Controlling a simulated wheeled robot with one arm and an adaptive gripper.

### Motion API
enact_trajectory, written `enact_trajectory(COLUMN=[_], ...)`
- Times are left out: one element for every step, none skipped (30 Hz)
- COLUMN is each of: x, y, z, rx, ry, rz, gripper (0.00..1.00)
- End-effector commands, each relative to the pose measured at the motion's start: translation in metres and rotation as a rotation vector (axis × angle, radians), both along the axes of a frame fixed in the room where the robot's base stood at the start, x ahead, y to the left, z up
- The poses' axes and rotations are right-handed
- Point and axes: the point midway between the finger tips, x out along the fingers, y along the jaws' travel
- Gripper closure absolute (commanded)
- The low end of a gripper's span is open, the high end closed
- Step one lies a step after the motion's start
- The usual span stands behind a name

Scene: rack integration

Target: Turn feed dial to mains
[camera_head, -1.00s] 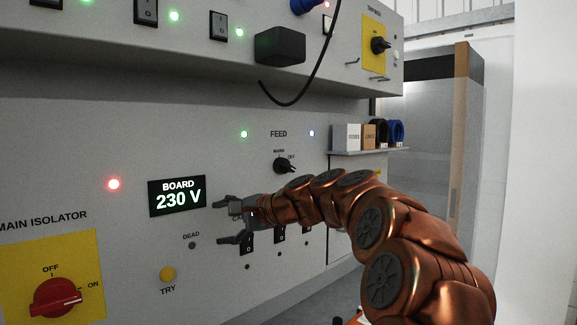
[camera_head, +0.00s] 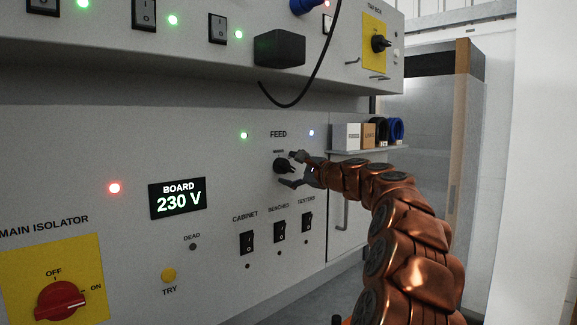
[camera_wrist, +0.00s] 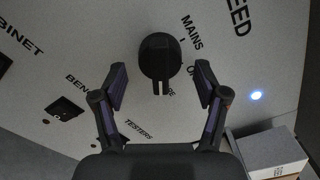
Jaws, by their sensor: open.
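The feed dial (camera_head: 281,166) is a small black knob under the FEED label on the grey panel. In the wrist view the dial (camera_wrist: 159,57) is centred ahead, with the MAINS lettering to its upper right and other lettering beside it partly hidden. My gripper (camera_head: 291,169) is at the dial in the head view, its fingers above and below the knob's right side. In the wrist view my gripper (camera_wrist: 160,85) is open, with one finger on each side of the dial's lower end and gaps between. Contact cannot be seen.
Cabinet, benches and testers switches (camera_head: 279,230) sit below the dial. A BOARD display (camera_head: 178,197) reads 230 V, and a red main isolator (camera_head: 60,299) is at lower left. A shelf (camera_head: 368,151) with small boxes is right. A black cable (camera_head: 306,88) hangs above.

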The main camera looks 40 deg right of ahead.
Motion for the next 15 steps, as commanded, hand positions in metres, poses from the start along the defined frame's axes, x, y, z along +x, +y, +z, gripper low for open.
enact_trajectory(x=[0.0045,0.0066,0.0089,0.0103,0.0114,0.0125,0.0130,0.0134,0.0136,0.0137,0.0136,0.0135,0.0136,0.0135,0.0135], y=[-0.0004,-0.0005,-0.0006,-0.0007,-0.0007,-0.0007,-0.0007,-0.0008,-0.0008,-0.0007,-0.0007,-0.0007,-0.0006,-0.0006,-0.0007], z=[0.0007,0.0007,0.0008,0.0008,0.0006,0.0004,0.0004,0.0003,0.0000,0.0001,0.0001,0.0001,0.0000,0.0000,0.0001], rx=[0.000,0.000,0.000,0.000,0.000,0.000,0.000,0.000,0.000,0.000,0.000,0.000,0.000,0.000,0.000], ry=[0.001,0.001,0.000,-0.001,0.000,0.000,-0.001,-0.001,-0.001,-0.001,-0.001,-0.001,0.000,-0.001,-0.001], rz=[0.000,-0.001,-0.001,-0.001,-0.001,-0.001,-0.002,-0.002,-0.002,-0.002,-0.002,-0.002,-0.001,-0.002,-0.002], gripper=[0.27,0.27,0.27,0.27,0.27,0.27,0.27,0.27,0.27,0.27,0.27,0.27,0.27,0.27,0.30])
